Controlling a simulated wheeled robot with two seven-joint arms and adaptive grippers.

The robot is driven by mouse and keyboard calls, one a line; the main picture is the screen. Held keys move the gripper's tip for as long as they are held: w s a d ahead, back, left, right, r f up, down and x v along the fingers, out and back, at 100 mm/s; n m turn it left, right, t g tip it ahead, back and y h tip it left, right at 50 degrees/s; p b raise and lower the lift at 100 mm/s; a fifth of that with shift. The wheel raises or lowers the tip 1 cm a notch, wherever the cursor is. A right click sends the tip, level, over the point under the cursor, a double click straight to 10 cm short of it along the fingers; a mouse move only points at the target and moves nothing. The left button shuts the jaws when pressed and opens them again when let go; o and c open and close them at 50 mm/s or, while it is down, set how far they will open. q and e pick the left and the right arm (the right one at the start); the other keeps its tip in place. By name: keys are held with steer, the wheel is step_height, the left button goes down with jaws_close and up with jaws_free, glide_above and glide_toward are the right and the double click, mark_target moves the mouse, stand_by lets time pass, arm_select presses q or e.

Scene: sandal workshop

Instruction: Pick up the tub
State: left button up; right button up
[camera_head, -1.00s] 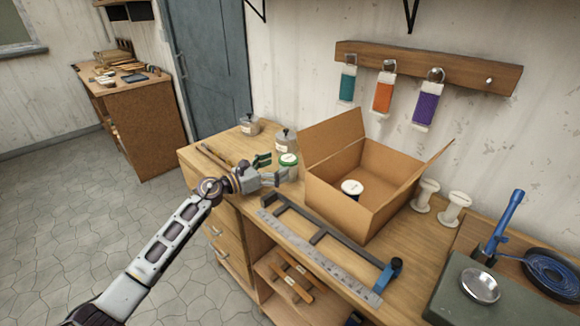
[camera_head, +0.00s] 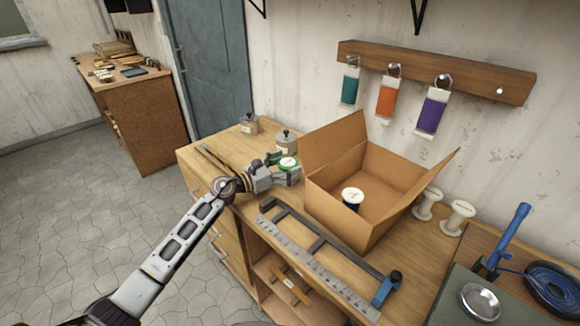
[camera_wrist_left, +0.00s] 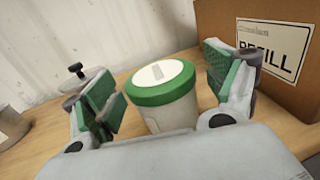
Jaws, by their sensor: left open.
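The tub (camera_wrist_left: 166,95) is a pale, round container with a green-rimmed lid, standing upright on the wooden bench. In the left wrist view it sits between the two green-padded fingers of my left gripper (camera_wrist_left: 168,98), with a gap visible on each side. My left gripper is open. In the head view the gripper (camera_head: 285,169) reaches in from the left and partly hides the tub (camera_head: 288,163). My right gripper is not in view.
A cardboard box (camera_head: 335,211) holding a spool (camera_head: 352,198) stands just right of the tub. Lidded jars (camera_head: 286,140) stand behind it. White spools (camera_head: 459,217) stand right of the box.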

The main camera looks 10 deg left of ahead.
arm_select(q)
steer(key=shift+w+d+f, duration=0.15)
steer(key=shift+w+d, duration=0.1)
steer(key=shift+w, duration=0.05)
steer(key=shift+s+a+r, duration=0.1)
steer(key=shift+s+r, duration=0.1)
steer(key=shift+s, duration=0.05)
steer(key=shift+w+f, duration=0.1)
steer(key=shift+c, duration=1.2)
steer(key=c, duration=1.1)
steer(key=shift+c, duration=0.2)
